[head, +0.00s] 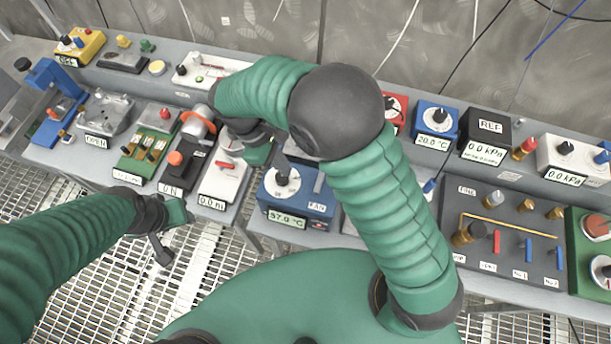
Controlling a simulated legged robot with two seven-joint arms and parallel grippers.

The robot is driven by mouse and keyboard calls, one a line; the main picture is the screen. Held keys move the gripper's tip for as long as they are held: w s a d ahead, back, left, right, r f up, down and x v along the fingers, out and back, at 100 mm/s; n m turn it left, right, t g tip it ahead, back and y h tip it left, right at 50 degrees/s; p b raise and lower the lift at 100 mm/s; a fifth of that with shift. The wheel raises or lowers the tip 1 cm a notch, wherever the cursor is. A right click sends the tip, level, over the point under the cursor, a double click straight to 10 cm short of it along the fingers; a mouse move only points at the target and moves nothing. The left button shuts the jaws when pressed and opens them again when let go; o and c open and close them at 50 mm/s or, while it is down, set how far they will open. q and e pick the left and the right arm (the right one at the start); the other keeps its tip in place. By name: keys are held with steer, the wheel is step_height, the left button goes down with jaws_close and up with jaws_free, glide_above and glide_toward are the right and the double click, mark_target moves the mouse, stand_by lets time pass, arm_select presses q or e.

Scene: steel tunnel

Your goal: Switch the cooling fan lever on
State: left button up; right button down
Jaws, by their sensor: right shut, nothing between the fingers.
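A blue box (272,200) with a 57.0 °C display stands on the bench at the middle. It has a round white dial with a black knob (285,182). A small grey lever (318,183) sticks up on its right side, above a small label that seems to read FAN. My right gripper (262,153) is shut and empty, just above and left of this box, apart from the lever. My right forearm hides what lies behind it. My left gripper (168,238) hangs in front of the bench edge at the left; its jaw opening is unclear.
A white box (218,183) with a red switch and a black box (180,175) with an orange knob stand left of the blue box. A dark valve panel (510,235) is at the right. The back row is crowded with instruments. The grating floor (105,265) in front is clear.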

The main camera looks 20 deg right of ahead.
mark_target(306, 188)
steer(key=x, duration=0.3)
steer(key=shift+s+d+f+p, duration=0.15)
steer(key=shift+f+p, duration=0.15)
steer(key=shift+f, duration=0.05)
steer(key=d, duration=0.1)
steer(key=s+d+p, duration=0.1)
steer(key=d, duration=0.1)
steer(key=shift+s+f, duration=0.3)
steer(key=shift+s, duration=0.05)
steer(key=shift+s+d+f, duration=0.1)
steer(key=shift+s+d, duration=0.25)
steer(key=shift+d, duration=0.05)
steer(key=shift+w+a, duration=0.1)
steer(key=shift+w, duration=0.05)
